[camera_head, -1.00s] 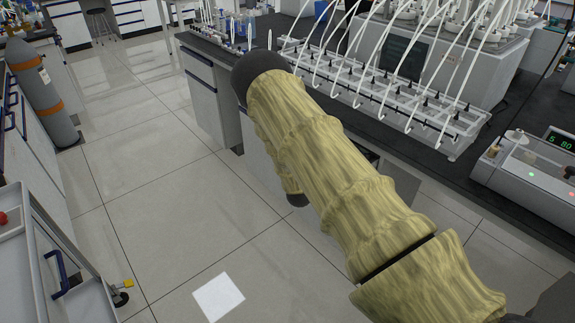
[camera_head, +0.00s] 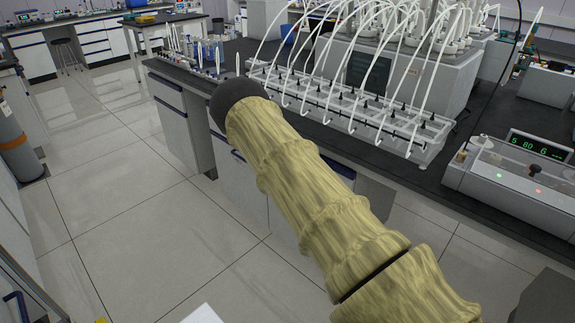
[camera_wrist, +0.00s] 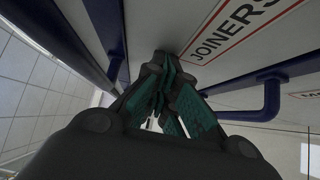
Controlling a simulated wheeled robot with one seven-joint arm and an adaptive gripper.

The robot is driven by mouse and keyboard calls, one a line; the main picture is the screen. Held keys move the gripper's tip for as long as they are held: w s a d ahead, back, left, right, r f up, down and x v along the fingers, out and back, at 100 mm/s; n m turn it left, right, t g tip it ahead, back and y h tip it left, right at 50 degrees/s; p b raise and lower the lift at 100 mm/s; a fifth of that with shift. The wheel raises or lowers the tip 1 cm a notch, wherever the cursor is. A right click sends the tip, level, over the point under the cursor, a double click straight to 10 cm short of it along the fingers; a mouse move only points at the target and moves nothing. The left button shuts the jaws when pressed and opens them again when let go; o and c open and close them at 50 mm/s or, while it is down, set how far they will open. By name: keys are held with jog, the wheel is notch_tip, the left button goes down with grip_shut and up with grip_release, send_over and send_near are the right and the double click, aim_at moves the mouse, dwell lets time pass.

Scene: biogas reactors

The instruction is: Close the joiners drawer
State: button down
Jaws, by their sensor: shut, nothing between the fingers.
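The JOINERS label (camera_wrist: 235,30), red-bordered, is on a pale drawer front at the upper right of the wrist view. My gripper (camera_wrist: 165,85) is shut and empty, its dark fingers with green pads close to this front. I cannot tell whether the fingertips touch it. A dark blue handle (camera_wrist: 271,95) stands out from the fronts, right of the fingers. How far the joiners drawer stands out is unclear. In the head view, my tan-sleeved arm hides the gripper and part of the bench fronts (camera_head: 183,127).
Another drawer label (camera_wrist: 305,94) is cut off at the wrist view's right edge. The bench top (camera_head: 440,172) carries a tube rack (camera_head: 345,110) and a grey device (camera_head: 515,185) with a green display. Tiled floor (camera_head: 120,215) is clear at left. A gas cylinder (camera_head: 15,145) stands at the left edge.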

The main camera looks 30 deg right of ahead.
jog(key=shift+d+r, duration=0.25)
jog(key=shift+d, duration=0.05)
jog(key=s+a, duration=0.9)
jog(key=shift+s+a+f+b, duration=0.25)
jog(key=shift+a+b, duration=0.05)
jog(key=shift+a, duration=0.05)
jog(key=shift+f, duration=0.1)
jog(key=s+a+f+m+g+y+p, duration=0.2)
jog(key=s+a+f+m+g, duration=0.15)
jog(key=s+f, duration=0.55)
jog(key=s+a+f+m+g+y+p, duration=0.25)
jog(key=s+a+f+g, duration=0.2)
jog(key=s, duration=0.75)
jog(key=s+a+m+g+y+p, duration=0.1)
jog(key=s+a+m+g, duration=0.1)
jog(key=s+a, duration=0.3)
jog(key=s+a+m+g+y+p, duration=0.1)
jog(key=s+a+m+g+y, duration=0.1)
jog(key=s, duration=1.1)
jog(key=s+a+m+g+y+p, duration=0.1)
jog(key=s+a+m+g+p, duration=0.1)
jog(key=s+a, duration=0.5)
jog(key=shift+s+a+g+y, duration=0.35)
jog(key=shift+s+g, duration=0.35)
jog(key=shift+s, duration=0.2)
